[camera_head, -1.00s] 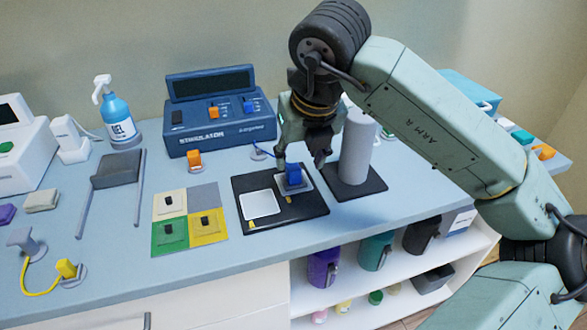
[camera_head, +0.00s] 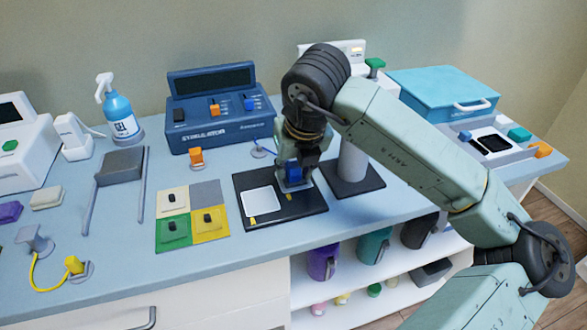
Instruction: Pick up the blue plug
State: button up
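A blue plug (camera_head: 293,174) stands on the right part of a black tray (camera_head: 284,214) on the counter. My gripper (camera_head: 298,176) is down at this plug, pointing downward, with its fingers beside the plug. The fingers and the plug overlap in the view, and I cannot tell whether they are closed on it. Another small blue piece (camera_head: 249,103) sits on the front panel of the stimulator (camera_head: 219,122).
A grey cylinder (camera_head: 353,165) on a black base stands just right of my gripper. A white pad (camera_head: 262,202) lies on the tray's left part. Colored squares (camera_head: 209,222), an orange plug (camera_head: 196,157) and a gel bottle (camera_head: 119,113) are to the left.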

jog(key=c, duration=0.5)
jog(key=shift+r, duration=0.15)
jog(key=shift+c, duration=0.2)
